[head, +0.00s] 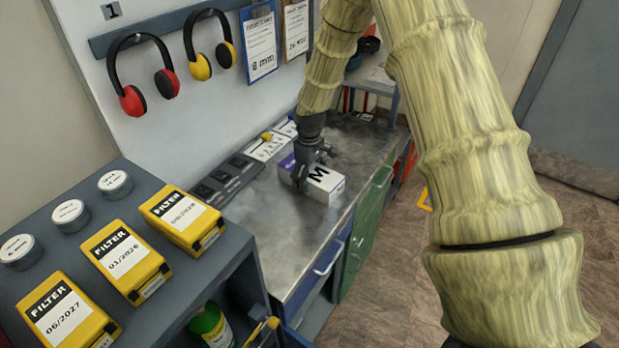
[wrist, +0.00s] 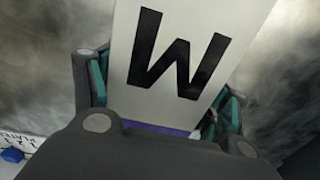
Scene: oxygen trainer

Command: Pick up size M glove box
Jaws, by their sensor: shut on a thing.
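The size M glove box (head: 325,181) is a white box with a large black M and a purple part at its left end. It lies on the grey metal worktop in the head view. My gripper (head: 310,172) is over it from above, with a finger on each side, shut on the box. In the wrist view the white face of the box (wrist: 190,60) with its black letter fills the space between the fingers, and a purple strip shows at its lower edge. Whether the box touches the worktop is hard to tell.
The metal worktop (head: 265,215) has bare room in front of the box. Black trays (head: 228,178) and white labelled cards (head: 266,148) lie along the wall. Yellow filter boxes (head: 123,262) stand on the grey shelf at the near left. Red and yellow ear defenders hang above.

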